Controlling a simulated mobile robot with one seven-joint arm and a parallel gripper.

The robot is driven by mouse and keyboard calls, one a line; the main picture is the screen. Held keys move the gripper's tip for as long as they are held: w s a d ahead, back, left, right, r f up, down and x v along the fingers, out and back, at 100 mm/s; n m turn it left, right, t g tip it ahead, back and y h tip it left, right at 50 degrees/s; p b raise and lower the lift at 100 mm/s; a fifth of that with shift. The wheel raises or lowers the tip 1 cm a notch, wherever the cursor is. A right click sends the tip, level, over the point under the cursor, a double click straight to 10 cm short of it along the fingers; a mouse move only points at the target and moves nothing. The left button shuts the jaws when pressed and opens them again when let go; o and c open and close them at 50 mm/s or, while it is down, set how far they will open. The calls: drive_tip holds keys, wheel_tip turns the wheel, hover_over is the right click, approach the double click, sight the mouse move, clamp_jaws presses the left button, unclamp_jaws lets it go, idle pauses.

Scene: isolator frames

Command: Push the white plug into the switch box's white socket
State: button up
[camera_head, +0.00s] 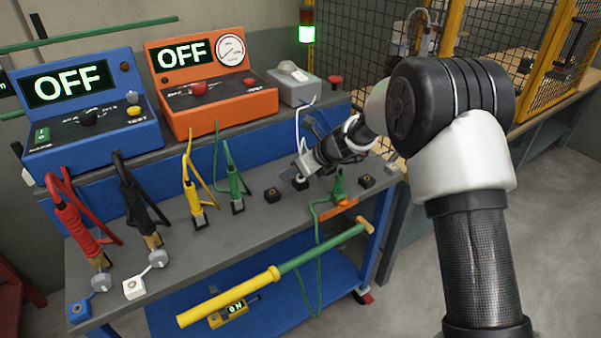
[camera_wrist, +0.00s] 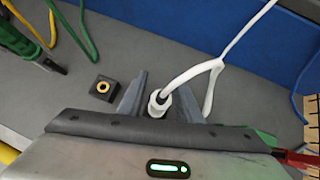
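The white plug (camera_wrist: 157,104) sits between the two fingers of my gripper (camera_wrist: 160,95) in the wrist view. The fingers appear closed on its sides, and its white cable curves up and away. In the head view my gripper (camera_head: 301,171) is low over the grey bench top, near a small dark socket block (camera_head: 300,183), and it largely hides the plug. The grey switch box (camera_head: 293,84) stands on the raised shelf behind, with a white cable hanging down from it. I cannot make out a white socket at the gripper; whether the plug touches one is hidden.
A dark socket with a brass ring (camera_wrist: 103,87) lies left of my gripper. Green (camera_head: 236,188) and yellow (camera_head: 193,193) cabled plugs stand further left. An orange "OFF" box (camera_head: 228,108) stands behind.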

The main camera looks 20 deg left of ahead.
clamp_jaws()
wheel_tip(320, 180, up, 10)
drive_tip(key=p, duration=0.3)
drive_tip(key=shift+p, duration=0.3)
